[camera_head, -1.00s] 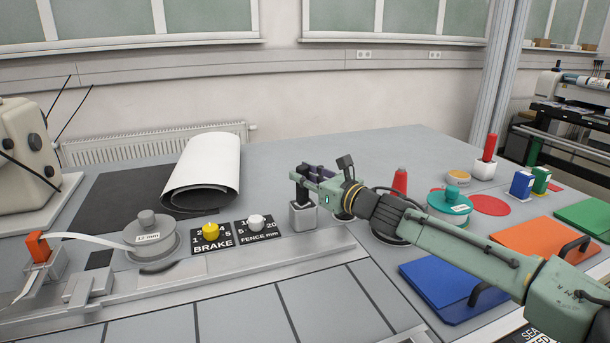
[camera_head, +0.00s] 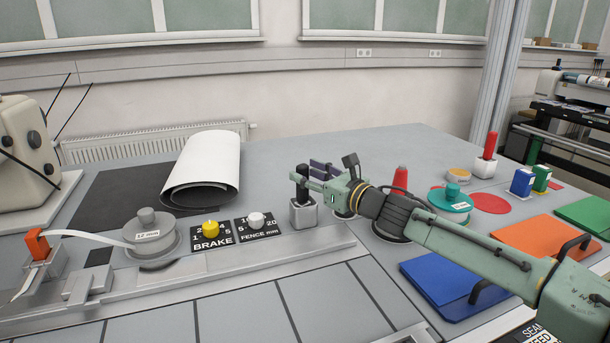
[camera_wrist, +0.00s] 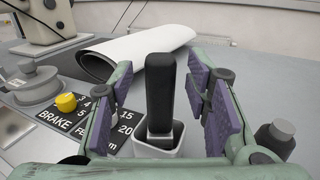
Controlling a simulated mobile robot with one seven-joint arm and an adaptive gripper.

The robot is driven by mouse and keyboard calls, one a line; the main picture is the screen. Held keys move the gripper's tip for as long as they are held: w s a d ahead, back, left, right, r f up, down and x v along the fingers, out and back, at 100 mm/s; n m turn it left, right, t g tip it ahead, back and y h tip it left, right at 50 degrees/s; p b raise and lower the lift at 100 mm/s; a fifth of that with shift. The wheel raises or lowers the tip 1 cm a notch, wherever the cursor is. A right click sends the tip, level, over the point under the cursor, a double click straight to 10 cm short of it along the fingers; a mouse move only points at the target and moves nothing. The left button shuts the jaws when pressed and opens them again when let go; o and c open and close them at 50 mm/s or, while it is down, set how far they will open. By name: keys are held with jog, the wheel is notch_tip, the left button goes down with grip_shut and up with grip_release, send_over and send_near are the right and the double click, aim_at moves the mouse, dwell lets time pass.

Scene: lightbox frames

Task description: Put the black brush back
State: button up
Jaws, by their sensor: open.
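The black brush (camera_head: 302,182) stands upright in a small pale square holder (camera_head: 303,214) on the grey table. In the wrist view the brush (camera_wrist: 160,92) rises from the holder (camera_wrist: 158,145), near the middle of the picture. My gripper (camera_head: 319,173) is open just to the right of the brush. In the wrist view its purple-padded fingers (camera_wrist: 168,88) appear on either side of the brush, with gaps between them and it. The lower end of the brush is hidden inside the holder.
The brake panel (camera_head: 212,238) and fence panel (camera_head: 258,228), with yellow and white knobs, lie left of the holder. A white roll (camera_head: 205,160) lies behind. A red cone (camera_head: 400,178) and a teal spool (camera_head: 450,199) stand to the right.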

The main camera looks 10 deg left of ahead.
jog(key=b+v, duration=0.2)
jog(key=v, duration=0.8)
jog(key=shift+s+d+b, duration=0.2)
jog(key=shift+d+b, duration=0.05)
jog(key=shift+b, duration=0.15)
jog(key=shift+f, duration=0.1)
